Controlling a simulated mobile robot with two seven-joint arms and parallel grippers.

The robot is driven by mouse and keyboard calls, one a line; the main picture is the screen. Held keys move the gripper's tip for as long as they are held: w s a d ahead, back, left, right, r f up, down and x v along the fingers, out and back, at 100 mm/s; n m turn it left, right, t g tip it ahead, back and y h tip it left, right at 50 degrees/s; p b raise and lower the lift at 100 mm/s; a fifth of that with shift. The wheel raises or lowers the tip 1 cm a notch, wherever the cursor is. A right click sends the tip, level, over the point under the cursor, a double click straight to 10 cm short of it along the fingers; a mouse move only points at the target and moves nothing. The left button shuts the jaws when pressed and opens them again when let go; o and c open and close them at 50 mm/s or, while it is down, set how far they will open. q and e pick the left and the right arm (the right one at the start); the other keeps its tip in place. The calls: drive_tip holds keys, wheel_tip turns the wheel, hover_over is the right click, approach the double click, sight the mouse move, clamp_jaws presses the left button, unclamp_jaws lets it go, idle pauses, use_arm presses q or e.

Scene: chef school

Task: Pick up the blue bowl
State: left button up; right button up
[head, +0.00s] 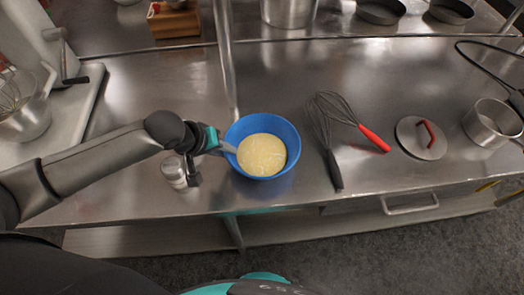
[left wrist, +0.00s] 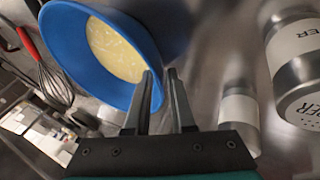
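The blue bowl (head: 284,135) stands upright on the steel counter and holds a pale yellow mixture (head: 262,155). My left gripper (head: 220,143) is at the bowl's left rim, with its fingertips at the edge. The left wrist view shows the bowl (left wrist: 62,38) up close. There the fingers of my left gripper (left wrist: 162,74) are a little apart, one overlapping the bowl's rim and the other beside it. Whether they touch the wall is unclear. My right gripper is not in view.
Shakers (head: 174,172) stand left of the bowl, close to my left gripper; one labelled pepper (left wrist: 298,62) shows in the left wrist view. Whisks (head: 340,108), a lid (head: 421,138) and a pot (head: 492,124) lie to the right. A stand mixer (head: 38,70) is at far left.

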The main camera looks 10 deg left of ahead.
sight(242, 155)
use_arm(q)
drive_tip(key=shift+b+x, duration=0.35)
drive_tip(key=shift+x, duration=2)
drive_tip(key=shift+d, duration=0.2)
clamp_jaws()
drive_tip(key=shift+w+d+r, duration=0.1)
drive_tip(key=shift+r, duration=0.1)
